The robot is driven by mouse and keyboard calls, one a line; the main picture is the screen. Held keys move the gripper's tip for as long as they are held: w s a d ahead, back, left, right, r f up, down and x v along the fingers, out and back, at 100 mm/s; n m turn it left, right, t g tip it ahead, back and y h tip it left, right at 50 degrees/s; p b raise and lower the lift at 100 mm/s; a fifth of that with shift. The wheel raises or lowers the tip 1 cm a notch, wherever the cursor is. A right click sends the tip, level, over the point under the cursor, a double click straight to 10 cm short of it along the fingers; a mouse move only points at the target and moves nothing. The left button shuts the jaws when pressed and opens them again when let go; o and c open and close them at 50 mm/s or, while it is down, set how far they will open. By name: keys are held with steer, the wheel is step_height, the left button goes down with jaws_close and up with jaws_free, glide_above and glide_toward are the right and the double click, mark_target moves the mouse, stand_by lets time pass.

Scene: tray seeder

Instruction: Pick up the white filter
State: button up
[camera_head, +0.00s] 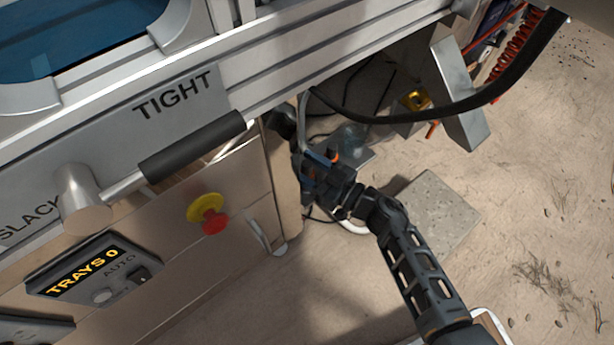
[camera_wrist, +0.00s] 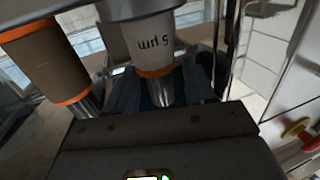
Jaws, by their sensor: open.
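The white filter (camera_wrist: 153,42) is a pale cylinder marked "5 µm", upside down in the wrist view, with an orange ring and a metal end. My gripper (camera_wrist: 160,88) is open. Dark finger-like parts show on either side of the filter's metal end; whether they touch it I cannot tell. In the head view my gripper (camera_head: 297,150) is under the machine's edge, beside its cabinet. I cannot make out the white filter there.
In the head view, the machine rail (camera_head: 300,65) is above my arm, a black hose (camera_head: 440,112) hangs right, and a red knob (camera_head: 214,222) is on the cabinet.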

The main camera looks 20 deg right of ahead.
jaws_close()
stand_by(0.5)
steer(key=shift+r, duration=0.15)
steer(key=shift+r+p, duration=0.65)
steer(key=shift+p, duration=0.05)
steer(key=r+p, duration=0.3)
steer(key=shift+s+d+r, duration=0.15)
steer(key=shift+d+r, duration=0.15)
steer(key=shift+r, duration=0.05)
steer(key=s+d+r+p, duration=0.4)
steer(key=d+r+p, duration=0.4)
steer(key=d, duration=0.1)
steer(key=shift+s+d+r, duration=0.15)
steer(key=shift+s+d, duration=0.25)
steer(key=shift+w, duration=0.1)
